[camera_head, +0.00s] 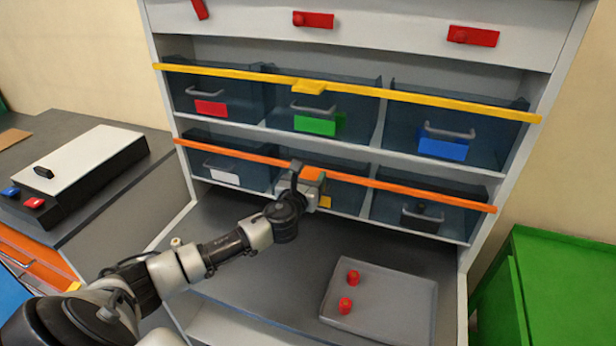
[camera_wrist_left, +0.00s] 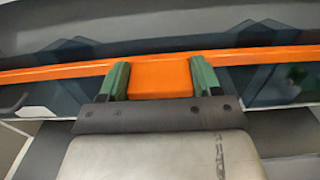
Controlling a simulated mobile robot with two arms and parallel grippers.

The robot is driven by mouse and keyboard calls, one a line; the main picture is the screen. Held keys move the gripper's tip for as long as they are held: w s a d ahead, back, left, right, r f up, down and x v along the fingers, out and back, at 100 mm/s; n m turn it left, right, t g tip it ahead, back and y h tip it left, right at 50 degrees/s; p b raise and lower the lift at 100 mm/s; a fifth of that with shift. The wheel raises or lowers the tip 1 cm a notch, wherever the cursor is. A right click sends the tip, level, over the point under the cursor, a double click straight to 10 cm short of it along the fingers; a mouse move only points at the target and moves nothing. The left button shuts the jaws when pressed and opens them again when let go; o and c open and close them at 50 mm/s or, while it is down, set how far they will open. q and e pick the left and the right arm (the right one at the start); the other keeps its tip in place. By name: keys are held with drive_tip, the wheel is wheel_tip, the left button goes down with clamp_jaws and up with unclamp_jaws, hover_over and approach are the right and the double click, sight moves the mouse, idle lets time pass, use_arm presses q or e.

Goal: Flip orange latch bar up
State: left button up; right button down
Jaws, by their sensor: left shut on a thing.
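The orange latch bar (camera_head: 400,188) runs across the front of the lower row of bins in the head view. It also crosses the left wrist view (camera_wrist_left: 270,55), with an orange tab (camera_wrist_left: 161,77) at its middle. My left gripper (camera_head: 311,178) is at the bar's middle. In the left wrist view its green fingers (camera_wrist_left: 160,80) stand on either side of the tab, shut on it. The gripper hides part of the lower middle bin. My right gripper is not in view.
A yellow bar (camera_head: 430,98) crosses the upper row of bins. A grey tray (camera_head: 393,300) with two red pegs (camera_head: 346,305) lies on the shelf below. A green cabinet (camera_head: 560,270) stands at the right, and a white-topped black box (camera_head: 90,160) at the left.

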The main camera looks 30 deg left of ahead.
sight(308, 176)
use_arm(q)
wheel_tip(308, 176, up, 7)
drive_tip(key=p, duration=0.6)
drive_tip(key=shift+w+p, duration=0.1)
drive_tip(key=shift+p, duration=0.2)
drive_tip(key=shift+a, duration=0.1)
drive_tip(key=o, duration=1)
drive_tip(key=shift+r, duration=0.1)
drive_tip(key=shift+o, duration=1.3)
drive_tip(key=shift+f, duration=0.25)
